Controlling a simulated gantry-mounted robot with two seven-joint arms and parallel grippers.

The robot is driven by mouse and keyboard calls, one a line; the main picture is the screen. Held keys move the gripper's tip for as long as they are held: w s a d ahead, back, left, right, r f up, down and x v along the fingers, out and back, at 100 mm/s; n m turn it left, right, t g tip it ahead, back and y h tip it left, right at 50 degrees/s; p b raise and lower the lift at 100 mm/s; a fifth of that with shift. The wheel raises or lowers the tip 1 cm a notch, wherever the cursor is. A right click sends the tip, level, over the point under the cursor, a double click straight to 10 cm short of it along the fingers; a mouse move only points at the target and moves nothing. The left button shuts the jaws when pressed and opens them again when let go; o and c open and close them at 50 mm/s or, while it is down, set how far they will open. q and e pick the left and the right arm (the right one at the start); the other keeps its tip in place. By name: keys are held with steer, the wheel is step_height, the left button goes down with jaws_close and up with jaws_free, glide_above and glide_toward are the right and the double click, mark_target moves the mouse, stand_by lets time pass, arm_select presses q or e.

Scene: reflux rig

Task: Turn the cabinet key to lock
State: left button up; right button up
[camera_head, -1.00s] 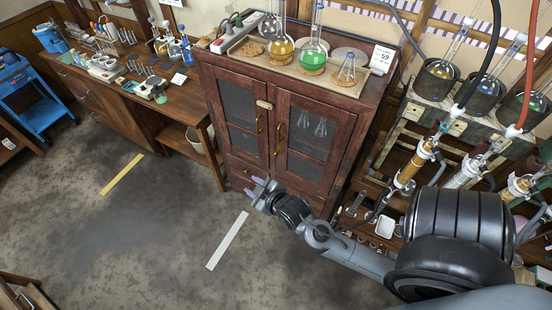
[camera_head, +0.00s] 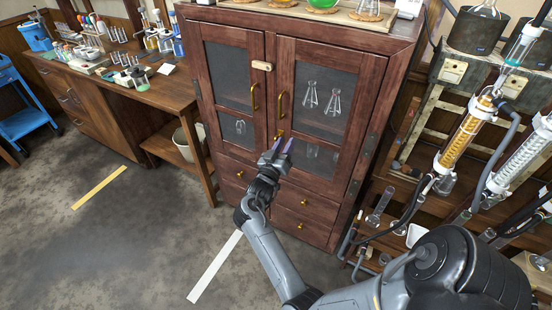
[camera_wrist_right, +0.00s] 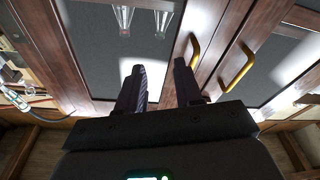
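The dark red wooden cabinet (camera_head: 284,47) stands with both glazed doors shut. Its brass handles are a left one (camera_head: 254,97) and a right one (camera_head: 280,105). A small brass-coloured piece (camera_head: 279,134), perhaps the key, shows just above my right gripper (camera_head: 276,147) at the door seam; it is too small to tell its turn. My right gripper is in front of the lower door edge, its fingers apart and pointing at the cabinet. The right wrist view shows the gripper (camera_wrist_right: 160,82) open with nothing between its fingertips; I cannot make out the key there. My left gripper is out of view.
Flasks stand behind the door glass, and a tray with flasks (camera_head: 335,12) lies on the cabinet top. Glass columns (camera_head: 465,135) and hoses crowd the right side. A wooden bench (camera_head: 150,95) is at left. The floor in front is open.

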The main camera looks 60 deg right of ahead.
mark_target(276, 140)
steer(key=w+a+f+m+g+y+b, duration=0.15)
steer(key=w+f+m+b, duration=0.25)
steer(key=w+f+b, duration=0.8)
steer(key=shift+m+y, duration=0.25)
steer(key=shift+m, duration=0.05)
steer(key=shift+s+d+r+b, duration=0.65)
steer(key=shift+d+b, duration=0.55)
steer(key=shift+d, duration=0.6)
steer(key=shift+s+d+r+b, duration=0.7)
steer(key=shift+d+b, duration=0.5)
steer(key=shift+d, duration=0.55)
steer(key=shift+s+d+r+b, duration=0.65)
steer(key=shift+d+b, duration=0.55)
steer(key=shift+d, duration=0.6)
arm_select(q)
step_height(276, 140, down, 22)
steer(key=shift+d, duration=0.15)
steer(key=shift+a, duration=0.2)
arm_select(e)
jaws_close()
